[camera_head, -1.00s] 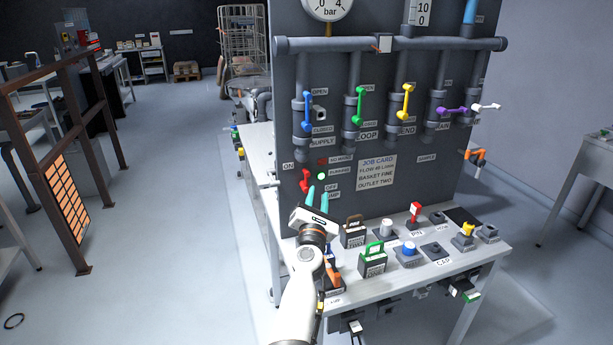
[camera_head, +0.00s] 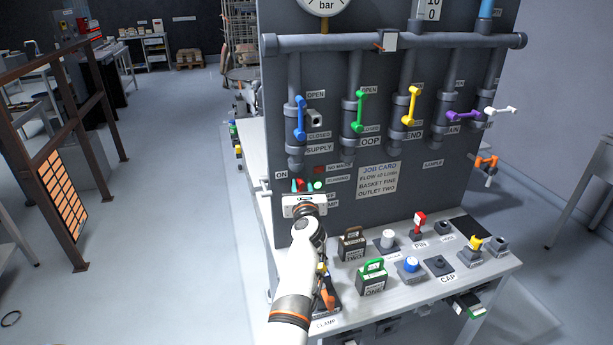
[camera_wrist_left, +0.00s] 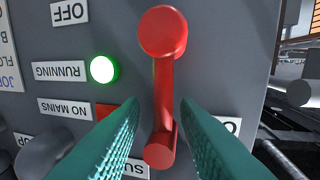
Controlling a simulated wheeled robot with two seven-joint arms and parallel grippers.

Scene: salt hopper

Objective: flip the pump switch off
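The red pump switch (camera_wrist_left: 166,85) is a lever with a round knob at each end, on the dark upright panel. The wrist view is upside down; the larger knob lies toward the OFF label (camera_wrist_left: 70,11). The green RUNNING lamp (camera_wrist_left: 103,69) is lit. My left gripper (camera_wrist_left: 160,108) is open, with a teal finger on each side of the lever's ON-side part and gaps visible. In the head view my left gripper (camera_head: 304,187) is at the panel and partly hides the switch (camera_head: 299,184). My right gripper is not in view.
Blue (camera_head: 300,118), green (camera_head: 359,112) and yellow (camera_head: 411,106) valve levers sit on pipes above the switch.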

